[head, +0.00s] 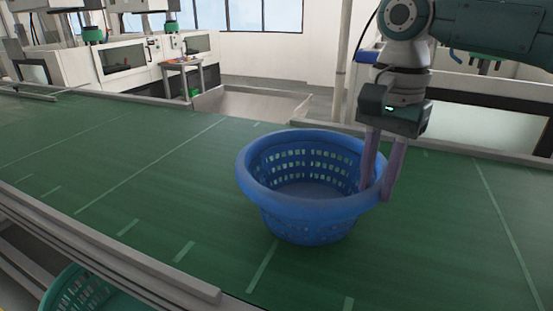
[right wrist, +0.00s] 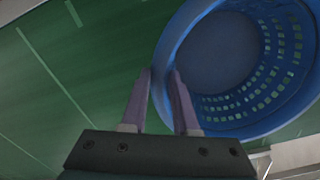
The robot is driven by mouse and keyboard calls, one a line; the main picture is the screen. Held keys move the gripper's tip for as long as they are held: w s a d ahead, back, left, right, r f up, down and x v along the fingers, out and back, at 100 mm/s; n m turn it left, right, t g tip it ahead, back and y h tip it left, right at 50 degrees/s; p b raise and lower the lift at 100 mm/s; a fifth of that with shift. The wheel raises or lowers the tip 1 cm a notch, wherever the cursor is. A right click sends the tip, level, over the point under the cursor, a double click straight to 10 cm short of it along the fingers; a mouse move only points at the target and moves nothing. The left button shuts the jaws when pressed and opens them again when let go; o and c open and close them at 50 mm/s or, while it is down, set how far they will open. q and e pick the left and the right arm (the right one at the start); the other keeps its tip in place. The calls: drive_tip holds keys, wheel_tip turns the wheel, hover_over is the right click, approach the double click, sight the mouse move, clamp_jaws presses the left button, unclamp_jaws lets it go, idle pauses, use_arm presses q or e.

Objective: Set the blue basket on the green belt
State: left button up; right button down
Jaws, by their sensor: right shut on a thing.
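The blue basket (head: 308,220) is upright at the middle of the head view, over the green belt (head: 130,180). Its base appears to be at the belt surface, but I cannot tell for sure whether it touches. It looks empty inside. My right gripper (head: 378,192) is shut on the basket's right rim, with one finger inside and one outside. In the right wrist view the basket (right wrist: 262,112) shows its open top, with its rim between the two fingers (right wrist: 163,75). My left gripper is not in view.
A grey metal rail (head: 120,262) runs along the belt's near edge. A teal basket (head: 85,290) is below it at the lower left. White machines (head: 130,60) stand behind the belt. The belt to the left of the blue basket is clear.

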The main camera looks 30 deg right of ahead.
drive_tip(key=shift+f, duration=0.8)
drive_tip(key=c, duration=0.7)
unclamp_jaws()
drive_tip(key=shift+f, duration=0.15)
drive_tip(key=shift+o, duration=0.2)
